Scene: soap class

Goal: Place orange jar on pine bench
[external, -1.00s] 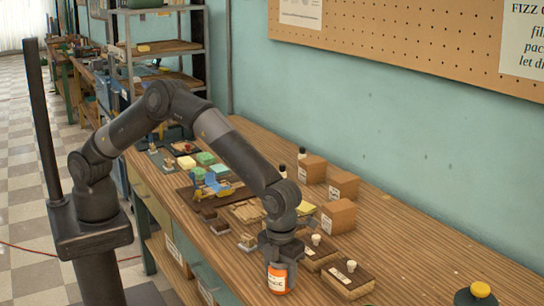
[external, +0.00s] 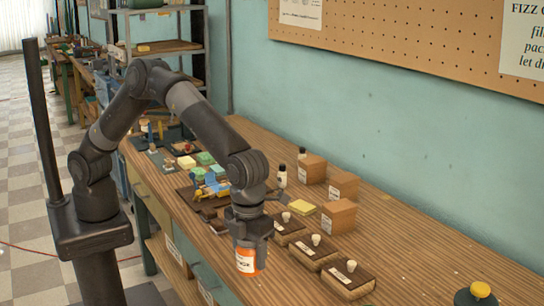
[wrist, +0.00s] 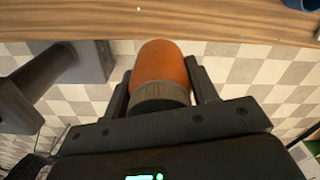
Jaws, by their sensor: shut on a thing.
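The orange jar (external: 246,262) has a white label and hangs upright below my gripper (external: 249,244) in the external view. My gripper is shut on it near its top. In the wrist view the orange jar (wrist: 161,66) sits between the two fingers (wrist: 160,92), with a greyish band at its near end. The wooden bench (external: 411,253) runs along the wall. The jar is at the bench's front edge in the external view; the wrist view shows checkered floor around it and the bench edge (wrist: 220,34) beyond.
Several wooden boxes with dark tops (external: 347,277) stand right of the jar. Cardboard boxes (external: 338,217) and small bottles (external: 282,176) stand behind. Green and yellow blocks (external: 206,158) lie farther left. A yellow-capped jar (external: 480,290) is at the right. The bench's right part is mostly clear.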

